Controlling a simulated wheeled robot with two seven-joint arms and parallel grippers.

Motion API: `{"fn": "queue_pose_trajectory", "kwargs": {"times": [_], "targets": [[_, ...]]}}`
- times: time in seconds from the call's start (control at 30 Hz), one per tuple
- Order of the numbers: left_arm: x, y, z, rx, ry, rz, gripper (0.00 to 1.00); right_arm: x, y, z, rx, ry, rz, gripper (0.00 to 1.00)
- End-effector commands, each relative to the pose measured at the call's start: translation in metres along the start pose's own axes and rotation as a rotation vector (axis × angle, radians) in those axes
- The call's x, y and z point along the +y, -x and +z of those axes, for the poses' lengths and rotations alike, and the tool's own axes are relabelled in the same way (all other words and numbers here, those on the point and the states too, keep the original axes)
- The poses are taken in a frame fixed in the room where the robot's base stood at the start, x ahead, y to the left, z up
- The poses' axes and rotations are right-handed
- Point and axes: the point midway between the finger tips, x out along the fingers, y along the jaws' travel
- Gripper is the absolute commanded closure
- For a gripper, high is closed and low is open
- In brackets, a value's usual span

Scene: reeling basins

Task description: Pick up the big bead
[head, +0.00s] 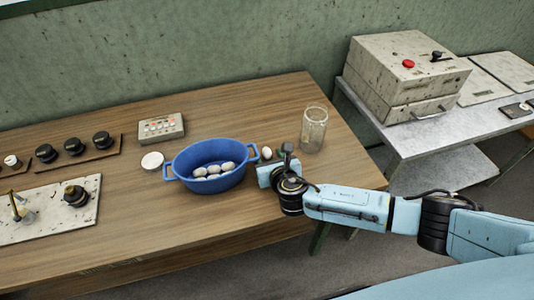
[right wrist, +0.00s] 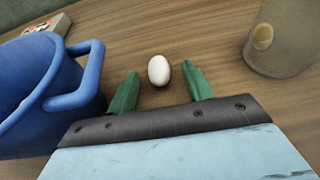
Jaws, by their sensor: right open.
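A white, egg-shaped object (right wrist: 159,70) lies on the wooden table; it also shows in the head view (head: 266,153), right of the blue basin. It is smooth, and I cannot tell for sure that it is the big bead. My right gripper (right wrist: 161,80) is open, its two green fingers low over the table. The white object lies between and slightly beyond the fingertips, apart from both. In the head view the right gripper (head: 276,158) is beside the basin, and its fingers are partly hidden. My left gripper is not in view.
The blue basin (head: 180,172) holds several pale cocoon-like pieces; its handle is close to the left finger. A clear glass jar (head: 314,128) with a tan piece inside stands to the right. A white disc (head: 152,160) and a button box (head: 161,128) are farther left.

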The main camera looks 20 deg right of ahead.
Motion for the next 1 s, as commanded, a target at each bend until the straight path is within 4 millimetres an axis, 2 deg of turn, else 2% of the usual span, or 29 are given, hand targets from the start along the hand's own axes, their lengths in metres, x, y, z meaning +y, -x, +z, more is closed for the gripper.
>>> {"fn": "queue_pose_trajectory", "kwargs": {"times": [0.13,0.17,0.4,0.77,0.87,1.0], "targets": [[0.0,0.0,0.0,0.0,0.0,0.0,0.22,0.0,0.0,0.0,0.0,0.0,0.001,0.49],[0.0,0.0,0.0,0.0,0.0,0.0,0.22,0.0,0.0,0.0,0.0,0.0,0.001,0.52],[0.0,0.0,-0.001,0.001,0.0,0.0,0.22,0.0,0.001,0.0,0.0,0.0,0.001,0.81],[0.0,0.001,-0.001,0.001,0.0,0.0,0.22,0.0,0.001,0.002,-0.001,0.0,0.001,0.81],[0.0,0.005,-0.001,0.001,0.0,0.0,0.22,0.001,0.005,0.011,-0.002,-0.001,0.002,0.81],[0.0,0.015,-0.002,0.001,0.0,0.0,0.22,0.0,0.015,0.036,-0.004,-0.002,0.002,0.81]]}}
